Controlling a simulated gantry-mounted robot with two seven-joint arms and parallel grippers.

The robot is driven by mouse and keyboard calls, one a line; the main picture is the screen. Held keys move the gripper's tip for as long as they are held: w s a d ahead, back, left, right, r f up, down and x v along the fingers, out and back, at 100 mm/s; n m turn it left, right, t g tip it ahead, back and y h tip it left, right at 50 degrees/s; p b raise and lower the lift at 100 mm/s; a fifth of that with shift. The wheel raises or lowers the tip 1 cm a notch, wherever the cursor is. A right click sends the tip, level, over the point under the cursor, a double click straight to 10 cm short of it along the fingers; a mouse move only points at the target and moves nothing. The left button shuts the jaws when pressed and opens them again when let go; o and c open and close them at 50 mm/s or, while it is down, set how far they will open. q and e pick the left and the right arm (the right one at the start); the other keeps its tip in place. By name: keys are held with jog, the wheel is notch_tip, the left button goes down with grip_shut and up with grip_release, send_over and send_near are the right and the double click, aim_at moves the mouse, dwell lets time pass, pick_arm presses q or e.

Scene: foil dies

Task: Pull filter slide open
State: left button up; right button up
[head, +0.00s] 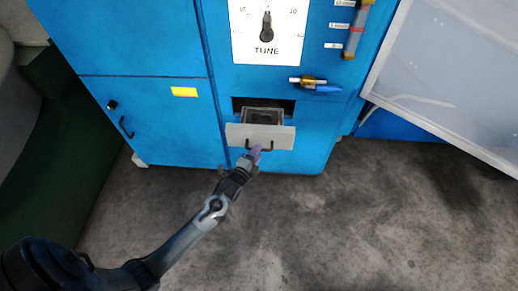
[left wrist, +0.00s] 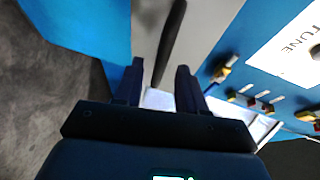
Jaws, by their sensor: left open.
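The filter slide (head: 262,137) is a drawer with a light grey front and a dark handle. It stands partly out of its dark slot in the blue machine, and its open top shows. My left gripper (head: 254,154) is at the handle, just in front of the slide's front. In the left wrist view my left gripper (left wrist: 158,84) is open, with its two dark fingers apart. The dark handle bar (left wrist: 172,40) runs down toward the gap between the fingers against the grey front (left wrist: 148,28). I cannot tell whether they touch it. My right gripper is in neither view.
The blue machine (head: 150,135) has a TUNE dial panel (head: 267,50) above the slide and a brass and blue valve (head: 315,84) at upper right. A pale translucent panel (head: 450,70) stands at the right. The grey floor (head: 370,230) in front is clear.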

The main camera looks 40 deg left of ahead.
pick_arm(q)
jog(key=p+v, duration=0.2)
jog(key=v, duration=0.6)
jog(key=shift+f, duration=0.1)
jog(key=s+d+r+n+g+h+p, duration=0.4)
jog(key=s+d+r+n+g+p, duration=0.15)
jog(key=s+d+r, duration=0.55)
jog(key=s+d+n+g, duration=0.1)
jog(key=s+n+g, duration=0.55)
jog(key=s, duration=0.45)
notch_tip(320, 180, up, 39)
jog(key=p, duration=3.7)
jog(key=shift+w+n+y+p, duration=0.25)
jog(key=shift+n+y+p, duration=0.05)
jog(key=shift+n+p, duration=0.1)
